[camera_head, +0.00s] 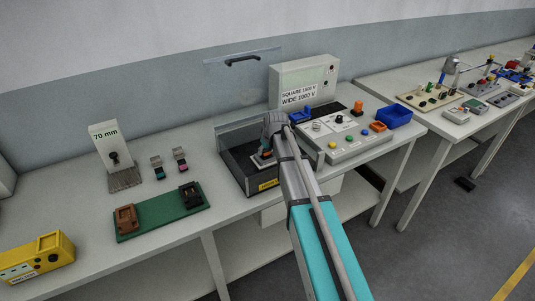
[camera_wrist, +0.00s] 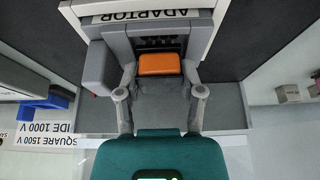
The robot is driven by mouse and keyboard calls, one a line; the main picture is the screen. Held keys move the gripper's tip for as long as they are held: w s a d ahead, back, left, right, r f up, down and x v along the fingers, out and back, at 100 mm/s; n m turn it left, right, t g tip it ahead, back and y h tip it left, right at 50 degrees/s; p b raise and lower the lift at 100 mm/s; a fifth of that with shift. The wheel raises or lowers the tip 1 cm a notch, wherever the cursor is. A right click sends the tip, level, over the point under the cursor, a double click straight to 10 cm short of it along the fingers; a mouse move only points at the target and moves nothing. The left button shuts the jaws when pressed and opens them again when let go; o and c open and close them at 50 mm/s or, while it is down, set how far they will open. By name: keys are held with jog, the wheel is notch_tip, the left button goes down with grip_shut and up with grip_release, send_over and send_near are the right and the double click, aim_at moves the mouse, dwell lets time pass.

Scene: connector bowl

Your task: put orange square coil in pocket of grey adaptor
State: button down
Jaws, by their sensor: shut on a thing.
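The orange square coil (camera_wrist: 160,64) shows in the wrist view between the fingertips of my gripper (camera_wrist: 160,78), which is shut on it. The coil lies at the near face of the grey adaptor (camera_wrist: 112,38), labelled "ADAPTOR", over its dark pocket. I cannot tell how deep the coil sits in the pocket; its underside is hidden. In the head view my gripper (camera_head: 266,153) reaches down into a dark open-topped box (camera_head: 236,176) on the bench. My arm and gripper hide most of the adaptor and coil there.
A clear lid (camera_head: 242,60) with a handle stands raised behind the box. A control panel (camera_head: 345,150) and a blue bin (camera_head: 400,117) are to the right. A green board (camera_head: 160,213) with a brown and a black holder lies left.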

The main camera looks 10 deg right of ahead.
jog(key=shift+f, duration=0.15)
jog(key=c, duration=0.5)
grip_release()
jog(key=shift+r, duration=0.2)
jog(key=p+v, duration=1.1)
jog(key=v, duration=0.1)
dwell(0.4)
jog(key=shift+s, duration=0.15)
dwell(0.4)
jog(key=s+f+m+g+h, duration=0.1)
jog(key=s+m+g, duration=0.2)
jog(key=s, duration=2.1)
jog(key=shift+s+a+f+m+g, duration=0.3)
jog(key=shift+s+a+g, duration=0.1)
jog(key=shift+g, duration=0.2)
